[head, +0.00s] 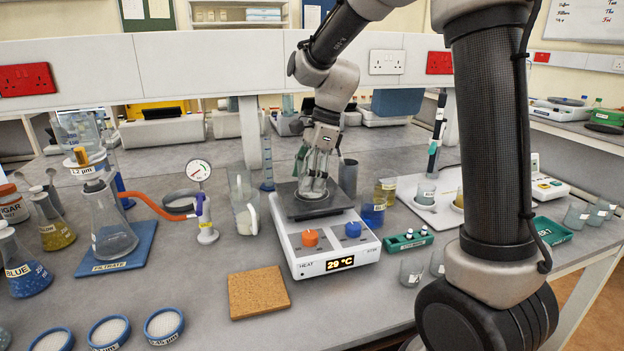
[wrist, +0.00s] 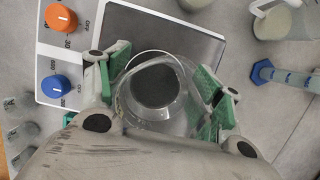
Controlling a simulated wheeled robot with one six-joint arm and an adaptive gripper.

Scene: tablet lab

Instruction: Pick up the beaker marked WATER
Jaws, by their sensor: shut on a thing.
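My gripper (head: 314,176) points down over the rear of the hotplate (head: 334,248) in the head view. In the wrist view my gripper (wrist: 160,88) has its green pads on both sides of a clear glass beaker (wrist: 157,92), shut on it. The beaker looks upright, seen from above through its round mouth, and overlaps the edge of the hotplate's dark top (wrist: 165,38). No label shows on it, so I cannot read WATER.
The hotplate reads 29 °C. A white-filled beaker (head: 244,214) stands left of it, and blue (head: 373,212) and yellow (head: 385,190) beakers right. A cork mat (head: 258,293) lies in front. A filter flask (head: 112,232) with orange hose stands left. A green rack (head: 408,241) sits right.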

